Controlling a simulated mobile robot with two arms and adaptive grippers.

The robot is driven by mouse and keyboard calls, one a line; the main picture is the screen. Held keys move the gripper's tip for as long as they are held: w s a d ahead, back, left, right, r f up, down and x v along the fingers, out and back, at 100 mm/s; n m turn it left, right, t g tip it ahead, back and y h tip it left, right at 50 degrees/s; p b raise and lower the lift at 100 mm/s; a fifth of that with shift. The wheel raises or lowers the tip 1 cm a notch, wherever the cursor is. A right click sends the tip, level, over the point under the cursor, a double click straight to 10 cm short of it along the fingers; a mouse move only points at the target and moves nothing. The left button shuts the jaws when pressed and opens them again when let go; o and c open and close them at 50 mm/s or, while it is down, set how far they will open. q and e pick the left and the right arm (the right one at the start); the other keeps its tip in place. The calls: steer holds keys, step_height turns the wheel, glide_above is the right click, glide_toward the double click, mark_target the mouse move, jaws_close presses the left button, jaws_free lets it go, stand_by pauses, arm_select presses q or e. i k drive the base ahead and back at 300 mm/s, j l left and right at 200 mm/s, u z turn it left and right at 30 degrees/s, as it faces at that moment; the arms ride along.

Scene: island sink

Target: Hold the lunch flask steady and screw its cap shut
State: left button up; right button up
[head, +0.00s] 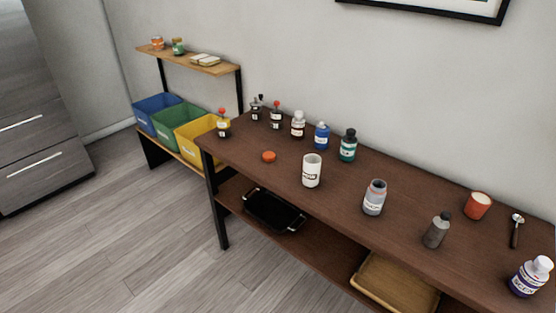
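No gripper of mine shows in the head view. A low orange-red disc that looks like a cap (268,157) lies on the brown table near its left end, apart from any container. A white cylinder with a label (312,171) stands upright and uncapped to its right. A grey container with a label and a narrower neck (374,199) stands upright further right, also without a visible cap. I cannot tell for certain which of these two is the lunch flask.
Several capped bottles line the back of the table, including a blue bottle (322,135) and a teal bottle (348,146). A dark grey bottle (436,231), red cup (478,206), scoop (516,230) and white-capped jar (530,277) stand right. A black tray (272,210) sits below.

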mark_target(374, 200)
steer(key=z, duration=0.45)
steer(key=i+j+z, duration=0.35)
steer(key=j, duration=0.2)
steer(key=i+j+z, duration=0.2)
steer(key=j, duration=0.15)
steer(key=i+j+z, duration=0.2)
steer(key=j+z, duration=0.15)
steer(key=j, duration=0.3)
steer(key=i+j, duration=0.1)
steer(key=j, duration=0.3)
steer(key=i+j, duration=0.1)
steer(key=j, duration=0.25)
steer(key=i+j, duration=0.1)
steer(key=j, duration=0.3)
steer(key=i+j, duration=0.1)
steer(key=j, duration=0.25)
steer(key=z, duration=0.05)
